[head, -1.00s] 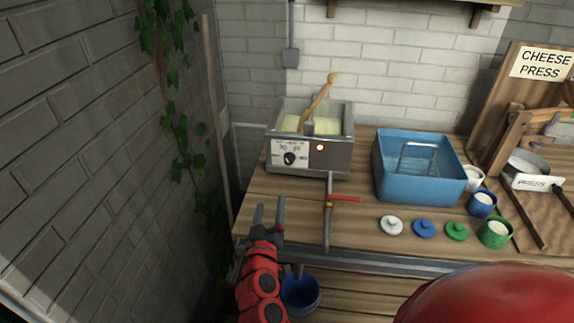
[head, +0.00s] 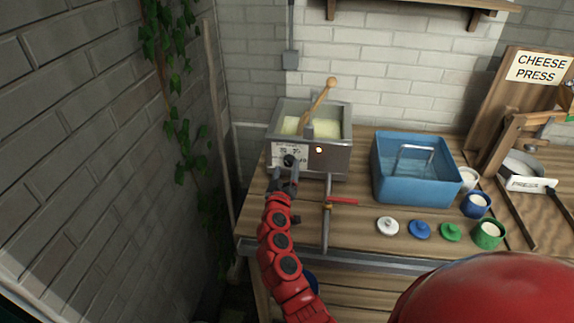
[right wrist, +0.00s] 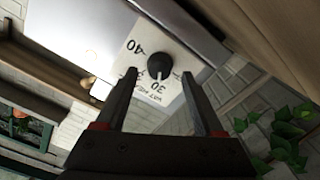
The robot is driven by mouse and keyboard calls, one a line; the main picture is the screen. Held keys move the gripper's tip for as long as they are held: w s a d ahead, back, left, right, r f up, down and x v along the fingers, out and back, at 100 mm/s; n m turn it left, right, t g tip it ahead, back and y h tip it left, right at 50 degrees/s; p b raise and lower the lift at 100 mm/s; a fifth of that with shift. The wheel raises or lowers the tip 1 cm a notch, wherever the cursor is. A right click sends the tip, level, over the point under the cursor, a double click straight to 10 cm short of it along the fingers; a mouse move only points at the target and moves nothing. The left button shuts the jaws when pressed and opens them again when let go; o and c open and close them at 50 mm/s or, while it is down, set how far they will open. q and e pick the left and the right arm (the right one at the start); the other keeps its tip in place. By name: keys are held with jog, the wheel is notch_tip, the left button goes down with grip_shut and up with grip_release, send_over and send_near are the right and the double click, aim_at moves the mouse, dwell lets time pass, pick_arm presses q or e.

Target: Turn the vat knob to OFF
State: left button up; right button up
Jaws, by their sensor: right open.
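The vat (head: 330,162) is a steel box on the left of the bench, with pale yellow contents and a wooden-handled tool in it. Its white dial panel (head: 277,152) carries a black knob (head: 289,160); a small lamp (head: 319,150) beside it glows. My right gripper (head: 283,167) is open in front of the panel. In the right wrist view the knob (right wrist: 160,64) shows between and just beyond the fingertips (right wrist: 158,75), apparently not gripped. Numbers 30 and 40 show around it; I cannot tell where it points. My left gripper is out of view.
A drain pipe with a red-handled valve (head: 342,201) stands just right of my right gripper. A blue basin (head: 416,183), several lids and cups, and the cheese press (head: 525,165) lie further right. A brick wall with ivy is on the left.

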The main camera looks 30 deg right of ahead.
jog(key=shift+w+d, duration=0.35)
jog(key=shift+w, duration=0.2)
grip_shut()
